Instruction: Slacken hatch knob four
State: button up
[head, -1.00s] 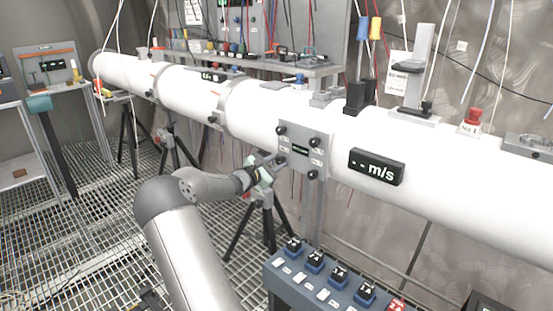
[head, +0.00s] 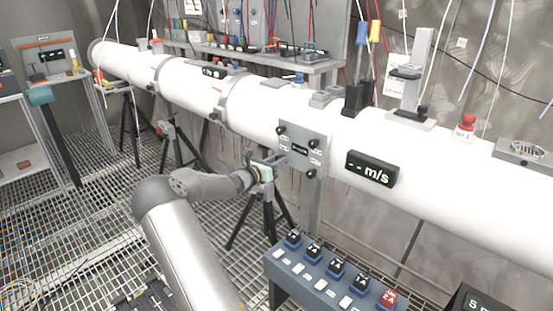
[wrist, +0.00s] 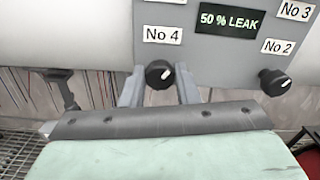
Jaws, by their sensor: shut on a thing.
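The hatch plate (head: 296,137) sits on the side of the white pipe with a black knob near each corner. Hatch knob four (wrist: 160,73), black with a pale pointer line, is under the "No 4" label at the plate's lower left in the wrist view. My gripper (wrist: 160,86) is shut on it, one grey finger on each side. The pointer line tilts to the upper right. In the head view my gripper (head: 274,159) reaches the plate's lower left corner and mostly hides this knob. The plate's small display (wrist: 230,20) reads "50 % LEAK".
Knob two (wrist: 273,81) is to the right on the same plate. A black "m/s" display (head: 372,169) is on the pipe to the right. A blue switch box (head: 325,276) stands in front, lower right. A tripod (head: 262,210) stands behind my gripper.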

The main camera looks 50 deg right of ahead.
dwell(0.5)
jog(key=o, duration=1)
jog(key=shift+a, duration=0.15)
jog(key=a, duration=0.5)
jog(key=w+a, duration=0.1)
jog(key=a, duration=0.5)
jog(key=a+b, duration=0.1)
jog(key=a, duration=0.5)
jog(key=shift+w+a, duration=0.1)
jog(key=shift+w, duration=0.05)
